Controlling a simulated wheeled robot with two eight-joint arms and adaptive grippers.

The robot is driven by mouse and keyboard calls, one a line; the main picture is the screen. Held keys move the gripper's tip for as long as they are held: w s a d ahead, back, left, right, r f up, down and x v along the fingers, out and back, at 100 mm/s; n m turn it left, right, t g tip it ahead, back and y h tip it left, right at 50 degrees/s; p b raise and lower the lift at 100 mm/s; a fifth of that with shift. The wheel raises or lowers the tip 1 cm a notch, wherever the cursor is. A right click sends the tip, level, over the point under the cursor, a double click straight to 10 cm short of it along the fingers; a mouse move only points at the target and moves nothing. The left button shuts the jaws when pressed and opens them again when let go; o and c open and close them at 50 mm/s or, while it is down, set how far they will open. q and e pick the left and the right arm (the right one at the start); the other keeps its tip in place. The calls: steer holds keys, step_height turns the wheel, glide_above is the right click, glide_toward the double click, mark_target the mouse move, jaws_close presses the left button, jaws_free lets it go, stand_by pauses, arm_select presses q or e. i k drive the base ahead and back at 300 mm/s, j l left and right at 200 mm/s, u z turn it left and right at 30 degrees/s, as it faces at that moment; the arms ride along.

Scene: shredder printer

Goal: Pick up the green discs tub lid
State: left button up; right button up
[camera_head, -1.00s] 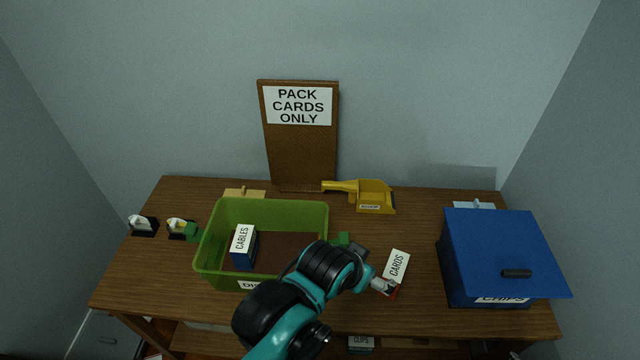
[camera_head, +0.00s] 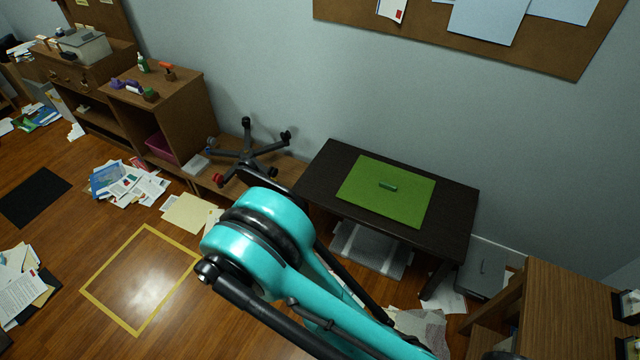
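The green discs tub lid (camera_head: 405,207) lies flat on a dark low table (camera_head: 315,180) right of the centre in the head view. It is a bright green square panel with a small dark green handle (camera_head: 388,186) in its middle. Nothing lies on it. A teal and black arm of mine crosses the lower middle of the view, in front of the table's lower left. Neither gripper's fingers can be made out, so what they hold cannot be seen.
An upturned swivel chair base (camera_head: 246,157) stands left of the dark table. Scattered papers (camera_head: 125,184) lie on the floor at left. A yellow square outline (camera_head: 99,302) marks fairly clear floor. A wooden table (camera_head: 570,310) is at lower right.

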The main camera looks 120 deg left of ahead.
mark_target(397, 194)
steer(key=u, duration=3.45)
steer(key=z, duration=2.65)
steer(key=u, duration=2.65)
steer(key=i+j, duration=0.2)
steer(key=i, duration=0.25)
steer(key=i+j+u, duration=0.1)
steer(key=i, duration=0.35)
steer(key=j, duration=0.1)
